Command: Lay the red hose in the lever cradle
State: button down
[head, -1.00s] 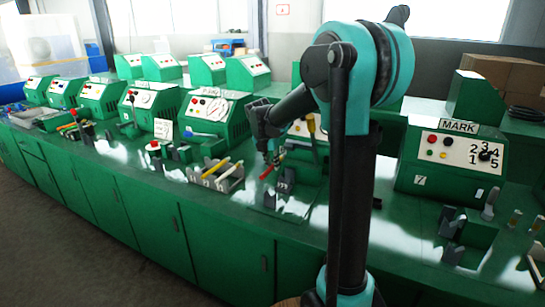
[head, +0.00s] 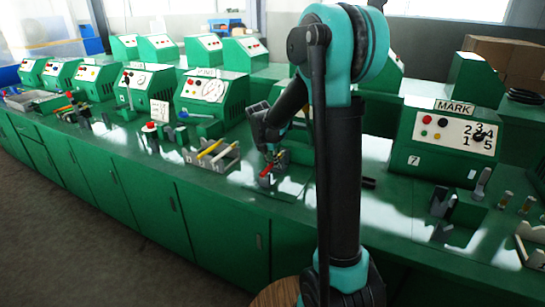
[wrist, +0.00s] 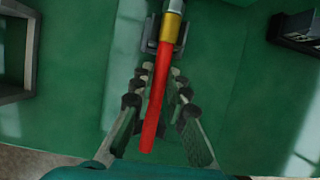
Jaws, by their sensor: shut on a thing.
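The red hose (wrist: 157,105) has a brass-yellow collar and a grey end. My gripper (wrist: 160,88) is shut on it, with one finger on each side of the red part. The free red end points toward the bottom of the wrist view. The grey lever cradle (wrist: 150,46) shows at the hose's collar and is partly hidden by it. I cannot tell whether the hose touches it. In the head view, my gripper (head: 271,153) and the red hose (head: 266,170) are at the cradle (head: 265,181), near the bench's front edge.
A grey tray (head: 228,165) with yellow pieces stands left of the cradle. Its rim shows at the left of the wrist view (wrist: 30,45). A dark block (wrist: 297,28) is at the upper right there. Green machines stand behind, and a MARK machine (head: 447,145) stands to the right.

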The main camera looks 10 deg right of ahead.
jog(key=shift+f, duration=0.25)
jog(key=c, duration=1.4)
grip_release()
jog(key=v, duration=1.2)
jog(key=shift+w+r, duration=0.1)
